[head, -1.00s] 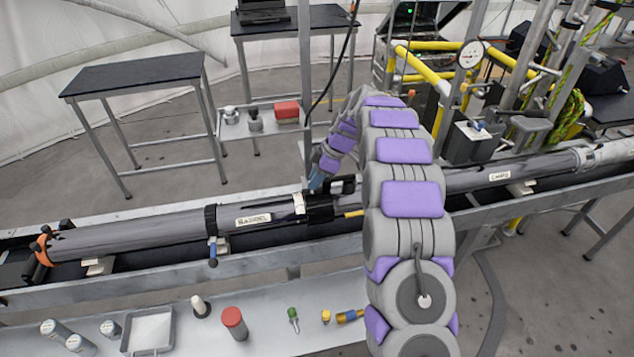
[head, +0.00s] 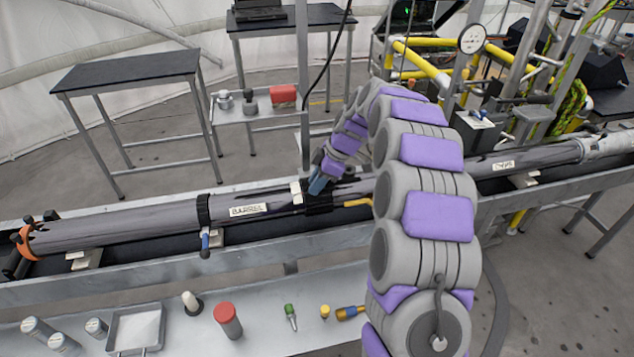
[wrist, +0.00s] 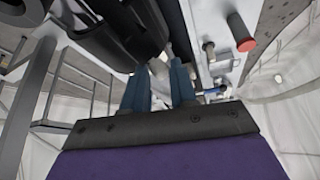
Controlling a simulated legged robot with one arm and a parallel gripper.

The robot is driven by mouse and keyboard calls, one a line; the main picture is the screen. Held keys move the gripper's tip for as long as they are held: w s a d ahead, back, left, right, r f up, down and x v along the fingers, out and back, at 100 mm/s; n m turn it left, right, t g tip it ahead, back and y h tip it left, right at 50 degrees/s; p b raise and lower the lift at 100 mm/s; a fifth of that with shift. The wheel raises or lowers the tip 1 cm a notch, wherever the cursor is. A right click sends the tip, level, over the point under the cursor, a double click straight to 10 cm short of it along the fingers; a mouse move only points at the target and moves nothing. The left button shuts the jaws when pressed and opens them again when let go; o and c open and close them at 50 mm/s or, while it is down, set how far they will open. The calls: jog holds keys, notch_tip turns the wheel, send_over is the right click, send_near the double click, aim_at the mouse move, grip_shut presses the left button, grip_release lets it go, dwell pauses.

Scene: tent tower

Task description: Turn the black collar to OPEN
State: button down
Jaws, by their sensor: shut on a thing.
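The black collar (head: 319,204) sits around the long grey tube, to the right of the BARREL label (head: 248,210). My gripper (head: 317,186) reaches down to the collar's upper side from behind and is shut on it. The fingers hide the exact part held. The dark collar (wrist: 125,30) fills the top of that view. A small white tag (head: 296,192) is just left of the collar. I cannot read any OPEN mark.
The tube lies along a metal trough. A black band with a blue-ended handle (head: 204,222) is further left. The front shelf (head: 260,310) holds a red-capped cylinder (head: 228,320), a tray (head: 135,328) and small tools. A pressure gauge (head: 471,39) and yellow pipes stand at the back right.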

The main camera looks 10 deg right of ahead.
jog(key=shift+s+a+f+g, duration=0.1)
jog(key=shift+s+f+g, duration=0.2)
jog(key=shift+s+f, duration=0.4)
jog(key=c, duration=1.2)
grip_release()
jog(key=shift+f, duration=0.1)
jog(key=shift+c, duration=0.2)
jog(key=shift+o, duration=1)
jog(key=shift+s+r, duration=0.25)
jog(key=shift+s, duration=0.05)
jog(key=shift+w, duration=0.1)
jog(key=shift+w+r, duration=0.2)
jog(key=shift+w, duration=0.1)
jog(key=shift+r, duration=0.1)
jog(key=p+v, duration=0.3)
jog(key=v, duration=1.4)
jog(key=shift+s+d, duration=0.2)
jog(key=shift+d, duration=0.1)
